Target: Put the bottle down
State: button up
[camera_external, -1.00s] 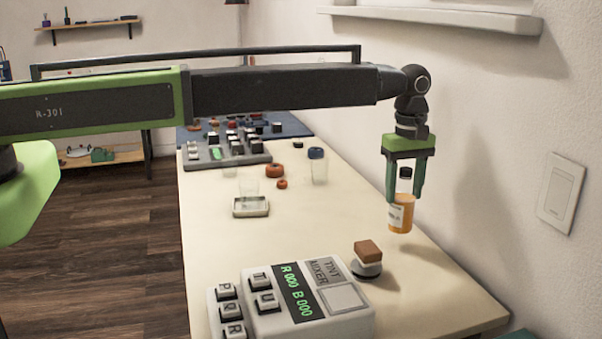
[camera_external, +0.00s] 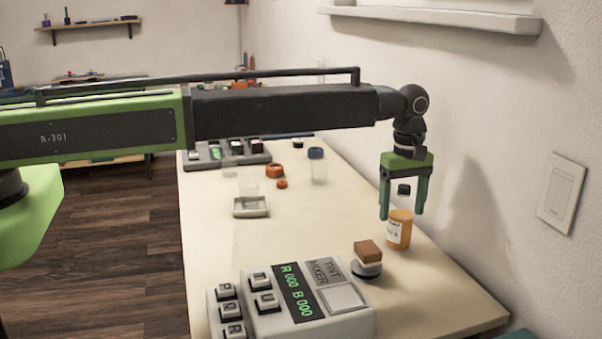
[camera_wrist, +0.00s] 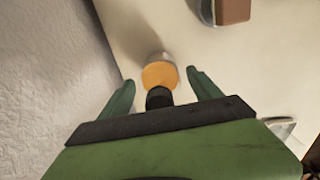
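The bottle (camera_external: 398,230) is orange with a white label and a black cap. It stands upright on the pale table near the wall in the external view. My gripper (camera_external: 404,214) is over it, with the fingers spread on either side and gaps between them and the bottle. In the wrist view the bottle (camera_wrist: 160,77) lies between the two green fingers of my gripper (camera_wrist: 162,88), touching neither. My gripper is open. The bottle's base looks in contact with the table (camera_external: 310,235).
A stamp-like object with a brown block (camera_external: 367,253) stands just in front of the bottle. A tint mixer (camera_external: 290,300) with keys is at the front. A small dish (camera_external: 251,207), a blue-capped clear container (camera_external: 317,166) and orange rings (camera_external: 275,171) are farther left. The wall is close on the right.

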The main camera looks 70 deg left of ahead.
jog(key=shift+r, duration=0.1)
notch_tip(320, 180, up, 12)
jog(key=p, duration=1.2)
jog(key=shift+r, duration=0.15)
jog(key=s+m, duration=1.8)
jog(key=s, duration=1.3)
jog(key=shift+s, duration=0.35)
